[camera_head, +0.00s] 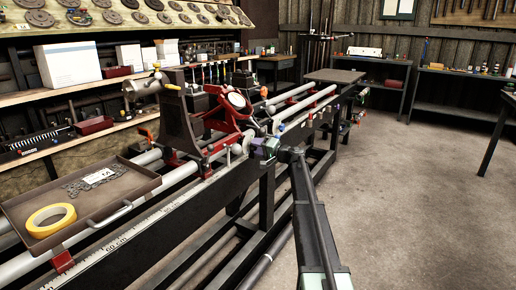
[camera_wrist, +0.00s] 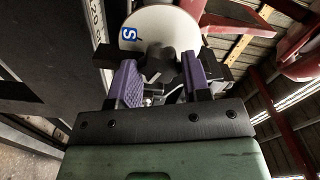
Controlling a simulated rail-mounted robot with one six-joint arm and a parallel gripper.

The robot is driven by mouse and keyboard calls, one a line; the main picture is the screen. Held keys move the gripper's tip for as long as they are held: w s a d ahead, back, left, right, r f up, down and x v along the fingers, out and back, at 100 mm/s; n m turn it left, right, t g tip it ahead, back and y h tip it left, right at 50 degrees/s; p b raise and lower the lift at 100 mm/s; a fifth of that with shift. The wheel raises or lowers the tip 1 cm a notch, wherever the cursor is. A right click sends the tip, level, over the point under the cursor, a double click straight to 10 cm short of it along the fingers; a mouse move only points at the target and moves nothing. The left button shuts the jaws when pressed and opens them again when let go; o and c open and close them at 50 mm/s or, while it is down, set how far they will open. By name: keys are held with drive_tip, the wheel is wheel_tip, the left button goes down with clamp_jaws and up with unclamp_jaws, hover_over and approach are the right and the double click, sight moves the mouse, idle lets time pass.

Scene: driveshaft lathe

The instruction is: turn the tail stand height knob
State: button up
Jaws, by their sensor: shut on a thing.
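My gripper (camera_head: 264,147) is at the front side of the lathe bed, beside the red stand (camera_head: 228,112). In the wrist view, my gripper (camera_wrist: 160,76) has its two purple fingers on either side of a dark knob (camera_wrist: 159,62) and is shut on it. A pale round disc (camera_wrist: 160,25) with a blue "S" sticker (camera_wrist: 129,34) lies just behind the knob. The fingers hide part of the knob, and in the head view the knob is too small and covered to make out. I cannot tell how far it is turned.
A tray (camera_head: 110,212) with yellow tape (camera_head: 51,219) and small metal parts rests on the rails at the left. A dark upright stand (camera_head: 178,118) is left of the red one. The concrete floor (camera_head: 420,190) at the right is free.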

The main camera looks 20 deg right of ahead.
drive_tip(key=shift+m, duration=0.5)
drive_tip(key=o, duration=0.9)
drive_tip(key=v, duration=1.1)
